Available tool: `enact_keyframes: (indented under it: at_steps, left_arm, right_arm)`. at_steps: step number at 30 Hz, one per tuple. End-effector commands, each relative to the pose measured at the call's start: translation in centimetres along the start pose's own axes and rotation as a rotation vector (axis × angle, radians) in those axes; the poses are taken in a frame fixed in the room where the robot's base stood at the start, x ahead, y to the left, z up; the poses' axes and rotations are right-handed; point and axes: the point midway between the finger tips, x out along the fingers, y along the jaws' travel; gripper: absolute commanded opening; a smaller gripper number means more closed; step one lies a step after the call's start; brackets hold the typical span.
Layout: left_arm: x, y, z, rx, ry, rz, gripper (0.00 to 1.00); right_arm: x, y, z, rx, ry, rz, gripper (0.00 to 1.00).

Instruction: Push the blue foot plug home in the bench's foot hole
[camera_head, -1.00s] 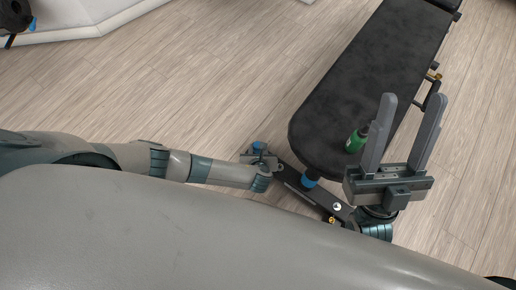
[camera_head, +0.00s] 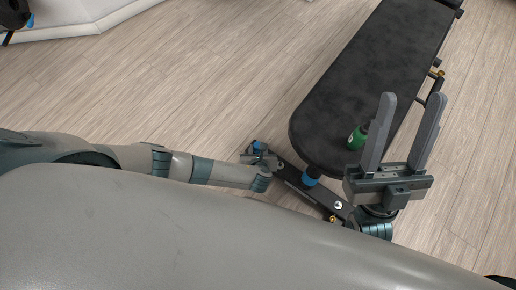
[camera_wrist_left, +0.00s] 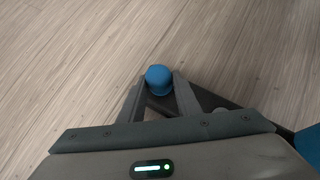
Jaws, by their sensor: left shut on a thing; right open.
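The blue foot plug (camera_head: 258,146) is at the left end of the bench's dark foot bar (camera_head: 298,184). In the left wrist view the plug (camera_wrist_left: 158,78) sits between the fingertips of my left gripper (camera_wrist_left: 158,88), its rounded top showing above them. That gripper (camera_head: 261,158) is shut on it. The foot hole is hidden by the fingers and plug, so I cannot tell how deep the plug sits. The black padded bench (camera_head: 375,75) stands to the right. My right gripper (camera_head: 411,103) is open and empty, raised in front of the bench's near end.
A green bottle (camera_head: 357,138) is on the bench pad near its front edge. A blue collar (camera_head: 310,181) shows on the bench post above the foot bar. The wooden floor (camera_head: 190,90) left of the bench is clear. Dark equipment (camera_head: 16,15) stands far left.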

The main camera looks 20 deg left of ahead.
Motion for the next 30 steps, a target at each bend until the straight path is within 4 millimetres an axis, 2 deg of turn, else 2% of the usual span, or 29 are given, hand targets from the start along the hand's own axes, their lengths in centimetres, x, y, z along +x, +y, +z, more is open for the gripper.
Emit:
enact_keyframes:
  at_steps: [22,23,24,25,30]
  left_arm:
    - [0.81,-0.03,-0.87,0.000,0.000,0.000,0.06]
    - [0.80,-0.03,-0.84,0.000,0.000,0.000,0.37]
    - [0.80,-0.03,-0.85,0.000,0.001,0.000,0.47]
    - [0.80,-0.04,-0.86,0.000,0.001,0.000,0.52]
    - [0.79,-0.20,-0.90,-0.001,0.002,-0.004,0.52]
  right_arm:
    - [-0.60,0.01,0.37,0.000,0.000,0.000,0.47]
    - [-0.58,0.01,0.36,0.000,0.000,0.000,0.47]
    - [-0.58,0.01,0.36,0.000,0.000,0.000,0.47]
    - [-0.59,0.01,0.36,0.000,0.000,0.000,0.47]
    - [-0.62,0.01,0.38,0.000,0.000,0.000,0.47]
